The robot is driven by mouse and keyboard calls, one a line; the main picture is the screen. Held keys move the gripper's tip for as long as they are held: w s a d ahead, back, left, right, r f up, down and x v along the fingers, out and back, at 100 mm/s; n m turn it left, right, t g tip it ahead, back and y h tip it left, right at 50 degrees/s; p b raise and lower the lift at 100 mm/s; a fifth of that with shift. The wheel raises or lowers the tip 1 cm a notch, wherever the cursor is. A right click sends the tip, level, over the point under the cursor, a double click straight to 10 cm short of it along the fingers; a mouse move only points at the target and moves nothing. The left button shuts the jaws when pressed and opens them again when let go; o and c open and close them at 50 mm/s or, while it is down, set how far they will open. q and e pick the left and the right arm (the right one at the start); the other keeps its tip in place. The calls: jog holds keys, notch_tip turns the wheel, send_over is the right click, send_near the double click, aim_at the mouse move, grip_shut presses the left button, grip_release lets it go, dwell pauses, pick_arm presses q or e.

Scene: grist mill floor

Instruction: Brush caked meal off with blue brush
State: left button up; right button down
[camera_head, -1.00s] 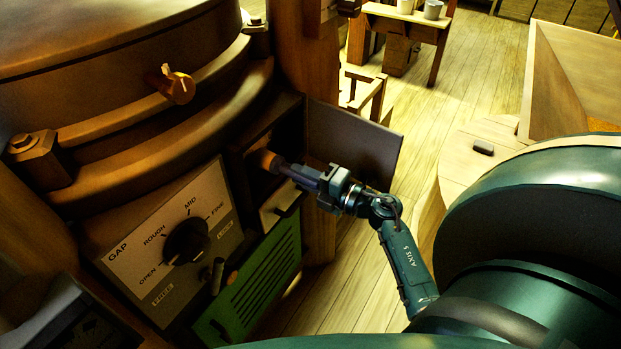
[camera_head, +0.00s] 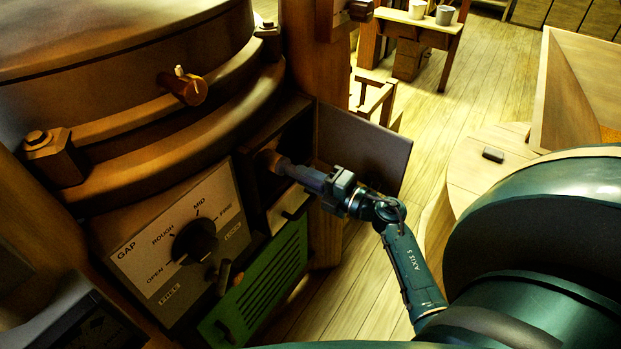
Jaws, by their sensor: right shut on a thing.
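My right gripper (camera_head: 324,185) reaches into an open compartment (camera_head: 297,138) in the side of the mill casing. It is shut on a slim blue-grey piece (camera_head: 299,175), which looks like the blue brush's handle. The piece points left into the compartment. At its far end is a small round brown part (camera_head: 267,161); I cannot tell whether this is bristles or part of the mill. No caked meal can be made out in the dark compartment. My left gripper is not in view.
The compartment's grey door (camera_head: 365,150) stands open just behind my right gripper. Below left is the GAP panel with a black knob (camera_head: 195,241). A green louvred panel (camera_head: 262,290) is below. A wooden bin (camera_head: 570,95) stands at right. Floor between is clear.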

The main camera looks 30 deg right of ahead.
jog(key=shift+w+a, duration=0.2)
jog(key=shift+w, duration=0.25)
